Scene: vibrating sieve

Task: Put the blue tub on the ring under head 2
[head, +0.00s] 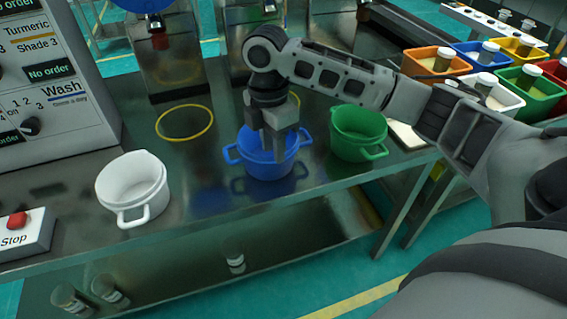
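The blue tub (262,166), with a handle on each side, is upright at or just above the metal counter, near the front edge. My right gripper (276,147) points down at it, its fingers overlapping the rim and front wall. I cannot tell whether they are closed on the wall. One yellow ring (185,123) lies bare on the counter, behind and left of the tub. Another yellow ring (295,98) is mostly hidden behind my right gripper. Which ring is under head 2 cannot be read. My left gripper is not in view.
A white tub (131,190) stands left and a green tub (358,133) right of the blue one. A control panel (52,85) and a stop button (17,221) are at the left. Colored bins (436,62) with jars stand at the upper right.

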